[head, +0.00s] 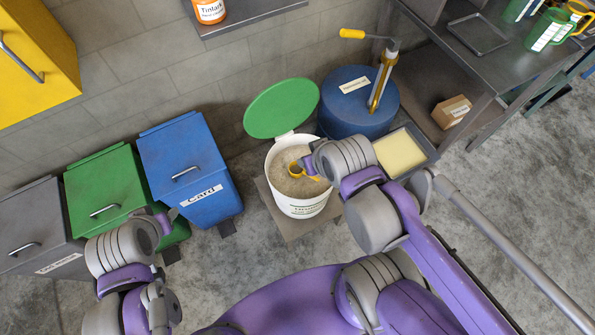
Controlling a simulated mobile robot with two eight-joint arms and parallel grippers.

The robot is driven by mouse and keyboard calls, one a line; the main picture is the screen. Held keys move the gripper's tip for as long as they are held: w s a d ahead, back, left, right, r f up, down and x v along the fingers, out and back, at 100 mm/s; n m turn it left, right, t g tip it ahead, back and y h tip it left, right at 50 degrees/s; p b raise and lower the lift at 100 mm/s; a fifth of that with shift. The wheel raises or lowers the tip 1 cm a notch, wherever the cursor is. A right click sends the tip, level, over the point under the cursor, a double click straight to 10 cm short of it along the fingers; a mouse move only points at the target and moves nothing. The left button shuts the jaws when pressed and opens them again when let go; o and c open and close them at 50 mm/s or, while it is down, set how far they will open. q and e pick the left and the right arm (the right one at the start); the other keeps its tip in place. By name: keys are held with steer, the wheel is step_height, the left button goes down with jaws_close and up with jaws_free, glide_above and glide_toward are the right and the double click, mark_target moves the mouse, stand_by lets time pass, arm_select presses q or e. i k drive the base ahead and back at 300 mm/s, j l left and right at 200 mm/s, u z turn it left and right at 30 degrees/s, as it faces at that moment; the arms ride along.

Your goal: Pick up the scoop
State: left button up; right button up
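A yellow scoop (297,169) lies in the pale granular contents of a white bucket (297,206), whose green lid (281,108) stands open behind it. My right gripper (313,166) is at the bucket's right rim, close beside the scoop. My wrist hides its fingers, and I cannot tell whether they touch the scoop or are open or shut. My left gripper (166,222) is far to the left, in front of the green and blue bins and away from the bucket. Its fingers are too small and covered to judge.
A blue drum (350,112) with a yellow-handled pump stands behind right of the bucket. A tray with a pale yellow pad (399,152) is right of it. A blue bin (188,160), a green bin (113,190) and a grey bin (38,235) stand left. A metal bench (440,62) is upper right.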

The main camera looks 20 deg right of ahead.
mark_target(295, 176)
steer(key=j+z, duration=0.15)
steer(key=j, duration=0.2)
steer(key=i+j+z, duration=0.45)
steer(key=j+z, duration=0.15)
steer(key=j, duration=0.2)
